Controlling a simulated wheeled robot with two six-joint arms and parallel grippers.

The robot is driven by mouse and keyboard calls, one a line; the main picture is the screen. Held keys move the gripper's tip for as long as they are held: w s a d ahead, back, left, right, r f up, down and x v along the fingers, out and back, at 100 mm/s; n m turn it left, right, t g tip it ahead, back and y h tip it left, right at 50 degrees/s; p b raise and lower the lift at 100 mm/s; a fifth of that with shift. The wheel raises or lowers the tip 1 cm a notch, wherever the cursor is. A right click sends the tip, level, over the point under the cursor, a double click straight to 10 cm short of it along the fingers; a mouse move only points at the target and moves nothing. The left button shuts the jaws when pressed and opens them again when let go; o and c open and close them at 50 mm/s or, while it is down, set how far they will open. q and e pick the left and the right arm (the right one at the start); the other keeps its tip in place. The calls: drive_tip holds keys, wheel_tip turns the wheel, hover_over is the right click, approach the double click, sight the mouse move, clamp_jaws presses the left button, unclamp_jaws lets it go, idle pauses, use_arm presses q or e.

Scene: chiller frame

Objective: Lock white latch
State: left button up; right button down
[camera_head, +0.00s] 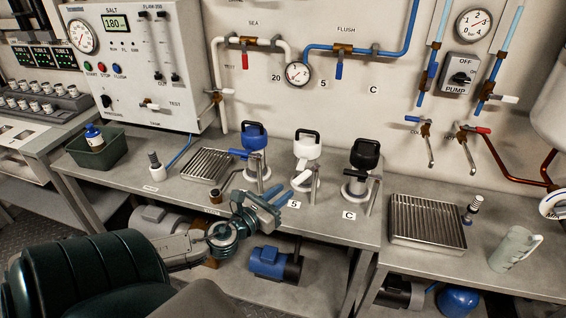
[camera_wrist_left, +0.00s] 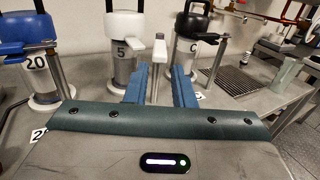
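The white-capped housing (camera_head: 306,152) marked 5 stands on the bench between a blue one and a black one. Its white latch handle (camera_head: 301,179) juts out at its front. In the left wrist view the white housing (camera_wrist_left: 125,62) is straight ahead, and the white-tipped latch (camera_wrist_left: 159,50) shows in the gap between my fingers. My left gripper (camera_head: 287,200) is open just in front of the housing, fingers on either side of the latch's line. I cannot tell whether either finger touches it. My right gripper is not in view.
The blue-capped housing (camera_head: 254,140) stands to the left and the black-capped one (camera_head: 364,157) to the right, each with its own post and handle close by. Metal drain trays (camera_head: 207,165) and (camera_head: 428,222) lie on the bench. A grey jug (camera_head: 514,248) stands at the right.

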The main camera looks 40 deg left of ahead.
sight(307, 174)
use_arm(q)
drive_tip(key=shift+s+d+f+n, duration=0.15)
drive_tip(key=shift+d+n, duration=0.1)
drive_tip(key=shift+n, duration=0.35)
drive_tip(key=c, duration=0.3)
drive_tip(key=d+n, duration=0.1)
drive_tip(key=n, duration=0.1)
drive_tip(key=s+d+n+y, duration=0.1)
drive_tip(key=n, duration=0.2)
drive_tip(key=d+f+n+y, duration=0.1)
drive_tip(key=n, duration=0.2)
drive_tip(key=shift+s+d, duration=0.2)
drive_tip(key=shift+d, duration=0.15)
clamp_jaws()
drive_tip(key=d+r+n+y, duration=0.15)
drive_tip(key=d+n, duration=0.35)
drive_tip(key=n, duration=0.6)
drive_tip(key=w+a+p, duration=0.4)
drive_tip(key=w+a, duration=0.2)
drive_tip(key=w, duration=0.2)
drive_tip(key=shift+w+a+f+g+y, duration=0.2)
drive_tip(key=shift+w+f+g+y, duration=0.1)
drive_tip(key=shift+y, duration=0.15)
drive_tip(key=shift+s, duration=0.1)
